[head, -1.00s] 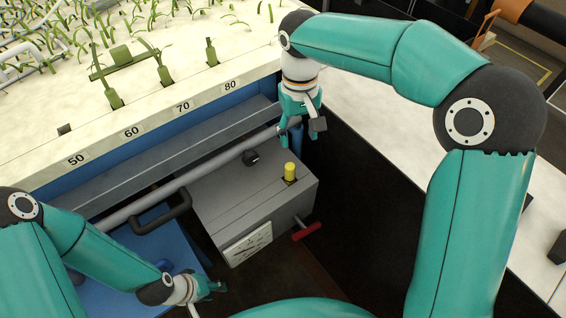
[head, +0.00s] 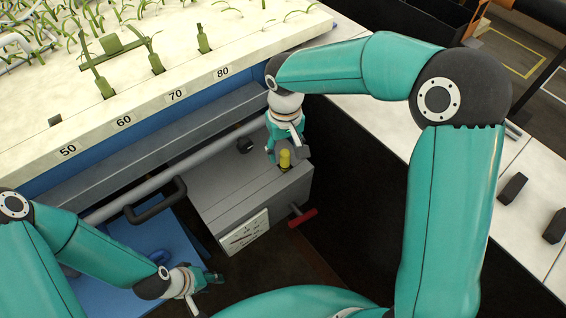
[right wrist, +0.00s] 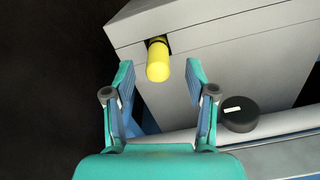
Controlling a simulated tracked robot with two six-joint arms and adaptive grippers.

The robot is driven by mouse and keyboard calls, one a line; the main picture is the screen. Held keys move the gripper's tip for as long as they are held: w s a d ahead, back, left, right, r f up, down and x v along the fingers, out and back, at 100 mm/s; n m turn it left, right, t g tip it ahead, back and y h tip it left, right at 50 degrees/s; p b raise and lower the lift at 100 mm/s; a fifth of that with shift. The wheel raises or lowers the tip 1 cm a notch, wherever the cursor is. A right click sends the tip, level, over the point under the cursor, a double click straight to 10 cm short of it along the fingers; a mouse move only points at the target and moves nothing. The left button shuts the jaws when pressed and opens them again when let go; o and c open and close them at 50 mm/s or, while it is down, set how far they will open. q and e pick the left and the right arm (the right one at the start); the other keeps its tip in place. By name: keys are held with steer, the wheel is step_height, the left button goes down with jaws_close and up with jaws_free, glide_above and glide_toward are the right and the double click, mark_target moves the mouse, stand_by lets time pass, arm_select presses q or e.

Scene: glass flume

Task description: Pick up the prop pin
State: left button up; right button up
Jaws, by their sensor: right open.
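The prop pin appears to be the yellow peg (head: 285,158) that stands upright on top of the grey box (head: 232,190). In the right wrist view the yellow peg (right wrist: 158,60) rises from a dark socket, between and just beyond my open fingertips. My right gripper (head: 287,157) is open around or beside the peg; I cannot tell whether either finger touches it. The right gripper also shows in the right wrist view (right wrist: 160,78). My left gripper (head: 212,281) is low at the lower left, away from the peg; its finger gap is too small to judge.
A black knob (head: 245,145) sits on the box beside a grey pipe (head: 150,190). A red handle (head: 302,217) sticks out at the box's right side. A black looped handle (head: 155,203) is to the left. The planted flume bed (head: 140,115) with numbered marks lies behind.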

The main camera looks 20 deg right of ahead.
mark_target(285, 161)
steer(key=shift+d+f, duration=0.1)
steer(key=shift+f, duration=2.55)
jaws_close()
